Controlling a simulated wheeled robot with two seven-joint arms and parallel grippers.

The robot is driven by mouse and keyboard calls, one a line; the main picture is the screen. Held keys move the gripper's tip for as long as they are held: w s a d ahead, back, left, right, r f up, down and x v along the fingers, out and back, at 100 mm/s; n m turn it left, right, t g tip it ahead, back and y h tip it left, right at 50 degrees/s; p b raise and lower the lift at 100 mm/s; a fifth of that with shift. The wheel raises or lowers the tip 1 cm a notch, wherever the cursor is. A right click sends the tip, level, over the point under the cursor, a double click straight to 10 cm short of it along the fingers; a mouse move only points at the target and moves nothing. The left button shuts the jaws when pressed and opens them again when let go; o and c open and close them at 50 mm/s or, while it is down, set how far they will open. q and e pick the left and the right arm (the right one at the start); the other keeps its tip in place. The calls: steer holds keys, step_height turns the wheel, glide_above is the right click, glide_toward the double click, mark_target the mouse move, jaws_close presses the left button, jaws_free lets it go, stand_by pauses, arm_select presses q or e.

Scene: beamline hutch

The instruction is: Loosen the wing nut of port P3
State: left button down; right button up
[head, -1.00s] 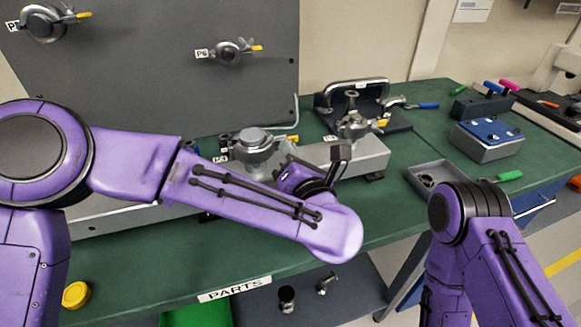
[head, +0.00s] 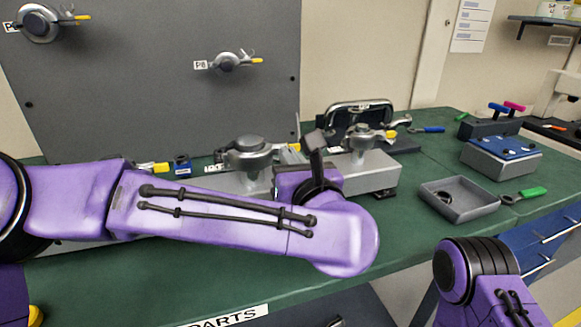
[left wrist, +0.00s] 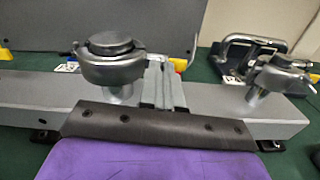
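A round metal clamp port (head: 250,152) stands on the grey rail behind my left arm. Its label (head: 214,169) is too small to read surely as P3. It shows large in the left wrist view (left wrist: 110,60). A yellow tip (head: 295,147), perhaps of its wing nut, shows at its right side and also in the left wrist view (left wrist: 180,65). My left gripper (left wrist: 165,80) is just right of this clamp, fingers close together in front of the yellow tip. I cannot tell whether they touch or hold it. My right gripper is out of view; only my right arm shows.
A second clamp (head: 361,142) with a yellow tip stands further right on the rail (head: 375,178). An open grey tray (head: 459,204), a green-handled tool (head: 522,194) and a blue-topped box (head: 500,160) lie to the right. Port P8 (head: 230,62) is on the back panel (head: 150,95).

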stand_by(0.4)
arm_select(q)
steer(key=c, duration=1.3)
jaws_free()
